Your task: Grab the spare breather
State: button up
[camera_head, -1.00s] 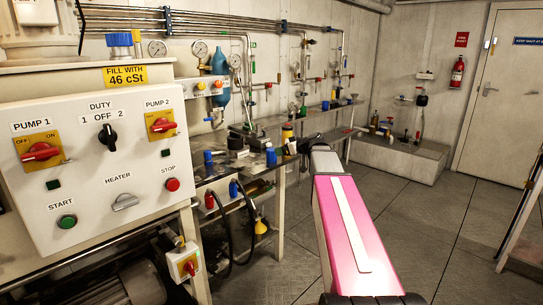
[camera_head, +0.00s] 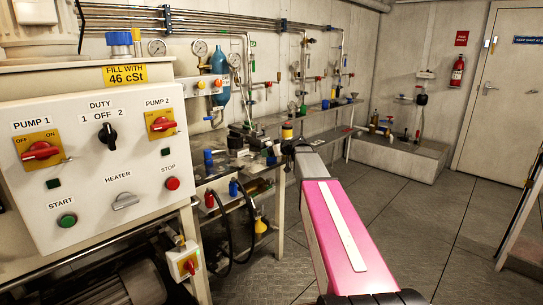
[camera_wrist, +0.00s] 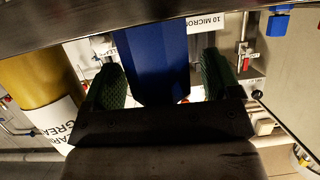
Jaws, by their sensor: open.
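A blue, faceted object (camera_wrist: 152,50), which looks like the spare breather, stands between the two green-padded fingers of my gripper (camera_wrist: 160,66) in the wrist view. The fingers are open, one on each side of it, and its lower end is near the dark gripper body. I cannot tell whether either pad touches it. In the head view my gripper (camera_head: 281,148) is small and dark at the end of my arm, over the bench. A small blue item (camera_head: 271,156) shows there beside it, probably the same object, partly hidden.
A yellow can with a grease label (camera_wrist: 28,75) stands close to the left finger in the wrist view. A "10 MICRON" label (camera_wrist: 207,22) is behind the right finger. The bench (camera_head: 247,168) holds other items, including a blue-topped one (camera_head: 208,158). The floor at right is clear.

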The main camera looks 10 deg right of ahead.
jog(key=shift+c, duration=0.3)
jog(key=c, duration=1)
